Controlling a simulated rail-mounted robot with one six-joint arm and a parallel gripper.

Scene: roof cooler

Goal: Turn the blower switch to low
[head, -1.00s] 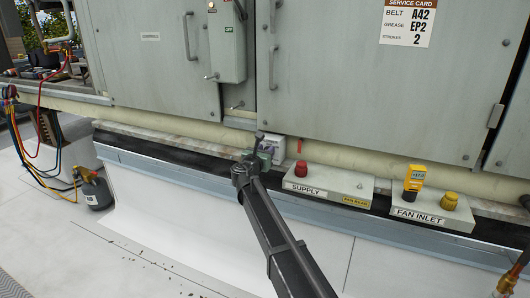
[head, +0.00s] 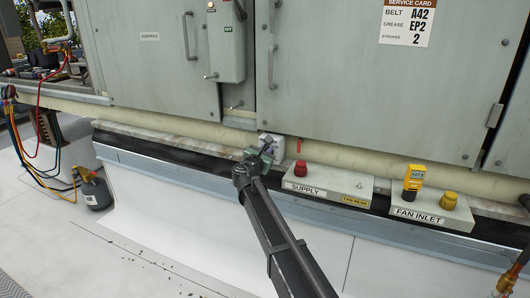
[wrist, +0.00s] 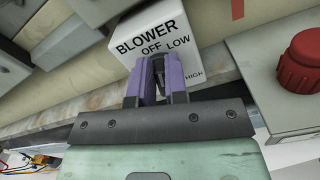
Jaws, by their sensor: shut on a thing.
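The blower switch box (wrist: 191,48) is a small white box marked BLOWER, with OFF, LOW and HIGH in an arc on its face. In the head view the box (head: 300,146) sits low against the unit, left of the SUPPLY box. My gripper (wrist: 159,68) has its purple fingers at the box face, just below OFF and LOW. Which mark the knob points to cannot be seen. The gripper also shows in the head view (head: 267,147), in front of the box.
The SUPPLY box with a red knob (head: 301,168) stands close on the right; this red knob also shows in the wrist view (wrist: 302,62). Further right is the FAN INLET box with a yellow meter (head: 414,178) and a yellow knob (head: 449,200). The cabinet wall rises behind.

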